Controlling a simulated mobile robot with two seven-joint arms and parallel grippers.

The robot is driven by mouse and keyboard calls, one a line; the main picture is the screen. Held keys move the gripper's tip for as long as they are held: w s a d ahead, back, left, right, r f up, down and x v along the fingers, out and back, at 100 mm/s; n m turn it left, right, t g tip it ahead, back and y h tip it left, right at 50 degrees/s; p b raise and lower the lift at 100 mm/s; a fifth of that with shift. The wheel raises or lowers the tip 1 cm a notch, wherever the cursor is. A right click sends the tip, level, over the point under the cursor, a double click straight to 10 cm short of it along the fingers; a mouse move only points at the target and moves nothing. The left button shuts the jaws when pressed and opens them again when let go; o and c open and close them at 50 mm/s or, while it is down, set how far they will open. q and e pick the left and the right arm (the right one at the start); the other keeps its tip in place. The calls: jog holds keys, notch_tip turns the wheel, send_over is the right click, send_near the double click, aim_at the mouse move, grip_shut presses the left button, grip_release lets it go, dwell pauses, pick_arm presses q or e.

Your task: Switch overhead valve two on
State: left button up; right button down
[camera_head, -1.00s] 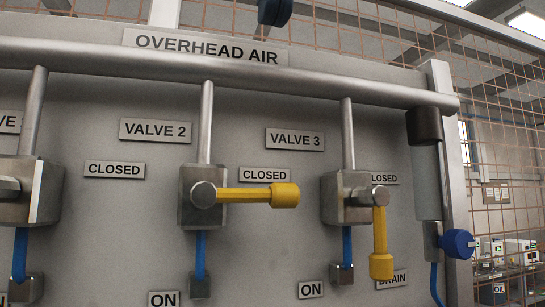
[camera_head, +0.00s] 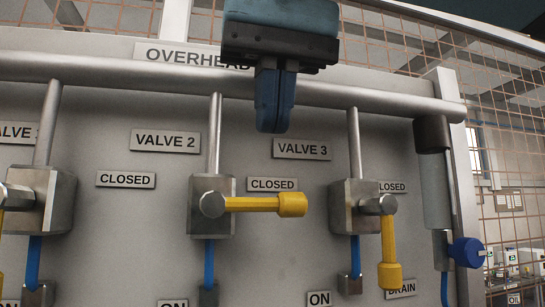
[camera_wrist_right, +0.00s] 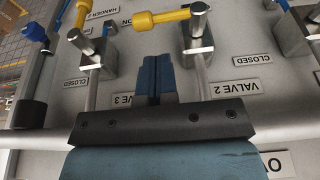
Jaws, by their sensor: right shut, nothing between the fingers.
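Valve 2 is a metal block (camera_head: 211,222) below the VALVE 2 label (camera_head: 165,140). Its yellow lever (camera_head: 255,204) lies level, pointing right from its round pivot, beneath a CLOSED label (camera_head: 273,184). My right gripper (camera_head: 273,130) comes down from the top of the head view. Its blue fingers are shut and empty, above and apart from the lever, in front of the pipe. In the right wrist view, which is upside down, the shut fingers (camera_wrist_right: 155,58) point towards the panel, near the valve 2 lever (camera_wrist_right: 163,17). My left gripper is not in view.
Valve 3's yellow lever (camera_head: 389,250) hangs down to the right. A thick horizontal pipe (camera_head: 130,72) crosses the panel, with thinner vertical pipes below it. An ON label (camera_head: 319,298) is at the lower edge. A blue knob (camera_head: 466,252) sits at the right.

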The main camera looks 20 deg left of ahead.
aim_at(272, 204)
notch_tip(272, 204, down, 4)
jog(key=shift+w+r+p, duration=0.1)
jog(key=shift+p, duration=0.2)
jog(key=shift+f, duration=0.45)
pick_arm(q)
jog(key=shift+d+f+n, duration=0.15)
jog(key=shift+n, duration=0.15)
pick_arm(e)
jog(key=shift+a, duration=0.1)
jog(key=shift+f, duration=0.15)
